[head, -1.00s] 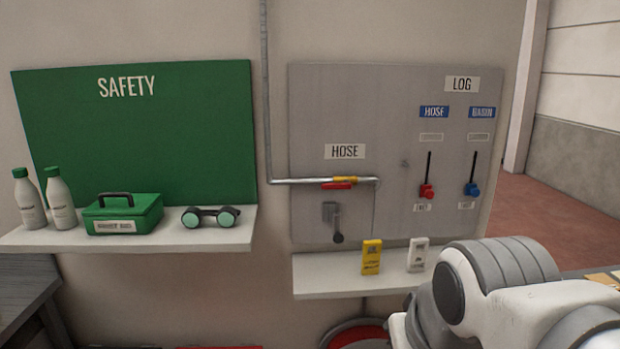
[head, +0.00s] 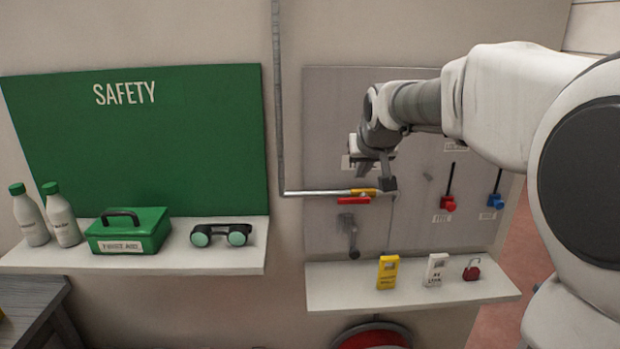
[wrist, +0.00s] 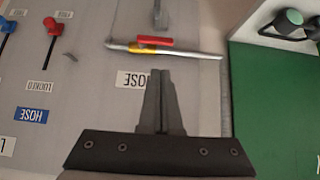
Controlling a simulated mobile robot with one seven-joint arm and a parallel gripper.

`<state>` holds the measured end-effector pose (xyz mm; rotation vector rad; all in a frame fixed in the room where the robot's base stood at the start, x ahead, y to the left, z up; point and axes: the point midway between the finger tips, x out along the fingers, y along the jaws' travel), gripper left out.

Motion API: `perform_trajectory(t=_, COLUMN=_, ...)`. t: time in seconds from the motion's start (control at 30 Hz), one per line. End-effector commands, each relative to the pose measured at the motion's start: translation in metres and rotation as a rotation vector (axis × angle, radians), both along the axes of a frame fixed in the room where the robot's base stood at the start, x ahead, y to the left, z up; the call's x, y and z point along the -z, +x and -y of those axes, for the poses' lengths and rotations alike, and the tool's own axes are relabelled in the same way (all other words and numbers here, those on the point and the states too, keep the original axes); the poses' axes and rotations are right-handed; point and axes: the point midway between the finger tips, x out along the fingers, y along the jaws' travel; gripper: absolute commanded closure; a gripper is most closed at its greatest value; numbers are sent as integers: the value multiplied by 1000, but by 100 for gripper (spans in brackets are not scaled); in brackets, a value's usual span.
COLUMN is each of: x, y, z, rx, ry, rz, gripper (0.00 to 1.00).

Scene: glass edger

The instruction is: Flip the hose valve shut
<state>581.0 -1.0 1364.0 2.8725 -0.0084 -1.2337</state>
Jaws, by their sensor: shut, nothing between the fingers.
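The hose valve has a yellow body (head: 362,191) on a thin grey pipe (head: 315,193) and a red handle (head: 353,201) lying along the pipe. In the wrist view, which is upside down, the red handle (wrist: 155,41) and yellow body (wrist: 143,49) are in full sight. My gripper (head: 388,184) is in front of the panel, by the right end of the valve in the head view. In the wrist view my gripper (wrist: 160,73) is shut and empty, its tips pointing at the pipe and appearing short of it. I cannot tell the exact gap.
Below the valve are a grey lever (head: 351,237) and a shelf (head: 330,292) with a yellow tag (head: 387,272), a white tag (head: 436,269) and a red padlock (head: 472,270). Red (head: 448,203) and blue (head: 495,201) sliders are right. A safety shelf (head: 150,264) is left.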

Motion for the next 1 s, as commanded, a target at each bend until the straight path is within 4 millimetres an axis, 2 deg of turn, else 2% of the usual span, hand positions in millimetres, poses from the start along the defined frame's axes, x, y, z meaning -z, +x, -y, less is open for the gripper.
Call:
perform_trajectory(t=0.1, x=-4, y=19, z=2, rx=1, ry=11, rz=15, gripper=100)
perform_trajectory(t=0.2, x=-5, y=26, z=3, rx=1, ry=16, rz=22, gripper=100)
perform_trajectory(t=0.67, x=-3, y=30, z=3, rx=1, ry=16, rz=24, gripper=100)
perform_trajectory(t=0.83, x=10, y=43, z=2, rx=0, ry=17, rz=21, gripper=100)
perform_trajectory(t=1.0, x=32, y=64, z=3, rx=1, ry=18, rz=20, gripper=100)
